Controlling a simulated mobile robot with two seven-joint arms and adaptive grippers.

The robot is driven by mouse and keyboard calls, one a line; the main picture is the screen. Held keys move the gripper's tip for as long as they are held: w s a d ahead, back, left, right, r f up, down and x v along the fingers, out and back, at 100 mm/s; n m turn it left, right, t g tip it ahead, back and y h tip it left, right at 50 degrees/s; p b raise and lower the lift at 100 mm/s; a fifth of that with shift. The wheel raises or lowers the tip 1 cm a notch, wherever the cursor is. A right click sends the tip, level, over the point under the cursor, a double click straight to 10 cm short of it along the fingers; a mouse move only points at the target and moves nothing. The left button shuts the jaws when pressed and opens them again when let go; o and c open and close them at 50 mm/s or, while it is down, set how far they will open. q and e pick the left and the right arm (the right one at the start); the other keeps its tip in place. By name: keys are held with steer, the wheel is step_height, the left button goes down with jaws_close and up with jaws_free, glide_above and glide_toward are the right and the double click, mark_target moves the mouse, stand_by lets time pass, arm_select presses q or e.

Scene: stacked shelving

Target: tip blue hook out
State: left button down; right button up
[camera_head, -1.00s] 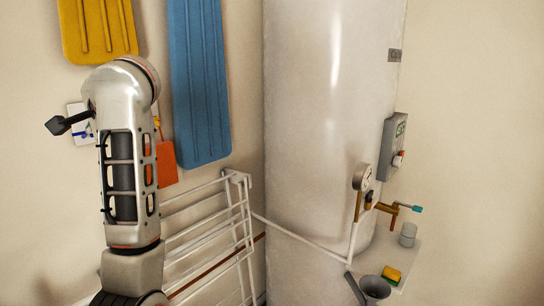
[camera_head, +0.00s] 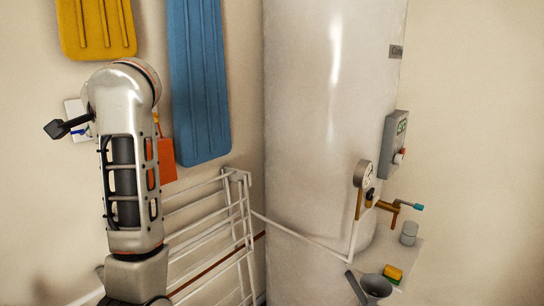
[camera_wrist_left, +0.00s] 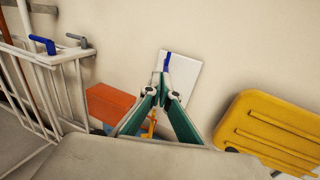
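A white plate (camera_wrist_left: 181,82) is on the beige wall, with a blue hook (camera_wrist_left: 167,61) at its upper left edge in the left wrist view. In the head view the plate (camera_head: 72,106) and a bit of the blue hook (camera_head: 79,131) show at the left, partly covered by my left arm. My left gripper (camera_wrist_left: 161,92) points at the plate. Its green fingers are apart, with the hook just beyond or between the tips; contact is unclear. My right gripper is not in view.
A white rack (camera_head: 240,210) stands right of the arm; blue and grey hooks (camera_wrist_left: 42,44) are on its bar. Yellow (camera_head: 98,28) and blue (camera_head: 200,85) boards hang on the wall. An orange-red object (camera_head: 166,160) is close by. A tall white tank (camera_head: 320,130) stands right.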

arm_select(q)
steer(key=shift+f, duration=0.3)
steer(key=shift+r, duration=0.1)
